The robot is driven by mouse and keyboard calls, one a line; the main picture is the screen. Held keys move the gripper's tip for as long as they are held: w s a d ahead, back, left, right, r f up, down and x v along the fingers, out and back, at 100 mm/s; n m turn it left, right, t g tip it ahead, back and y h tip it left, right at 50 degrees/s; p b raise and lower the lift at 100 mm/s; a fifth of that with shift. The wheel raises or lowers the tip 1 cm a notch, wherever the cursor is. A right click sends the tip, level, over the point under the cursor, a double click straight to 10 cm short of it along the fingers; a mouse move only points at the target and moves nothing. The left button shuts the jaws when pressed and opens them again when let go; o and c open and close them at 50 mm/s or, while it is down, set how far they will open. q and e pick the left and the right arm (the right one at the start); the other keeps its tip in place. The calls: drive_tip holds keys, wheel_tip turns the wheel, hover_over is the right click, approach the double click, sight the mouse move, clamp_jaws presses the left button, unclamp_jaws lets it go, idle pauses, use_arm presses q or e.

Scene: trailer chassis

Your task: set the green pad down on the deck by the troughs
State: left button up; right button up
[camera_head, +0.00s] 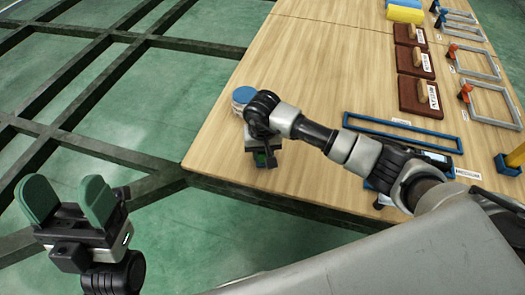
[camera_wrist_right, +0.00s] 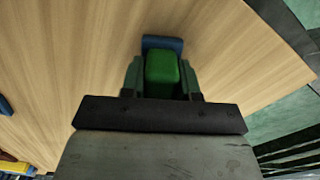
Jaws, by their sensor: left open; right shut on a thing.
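The green pad (camera_wrist_right: 162,68) is a bright green block between the two fingers of my right gripper in the right wrist view. My right gripper (camera_head: 265,159) is shut on it over the front left part of the wooden deck (camera_head: 310,65). In the head view the pad is mostly hidden by the gripper. A blue piece (camera_wrist_right: 162,43) shows just beyond the pad; I cannot tell whether it is joined to it. My left gripper (camera_head: 68,205) is open and empty, off the deck over the green floor. A long blue frame (camera_head: 405,132), perhaps a trough, lies right of centre.
Dark chassis beams (camera_head: 110,150) cross the floor. The deck's middle is clear.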

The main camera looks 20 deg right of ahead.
drive_tip(key=shift+f, duration=0.1)
drive_tip(key=o, duration=0.8)
drive_tip(key=shift+o, duration=0.2)
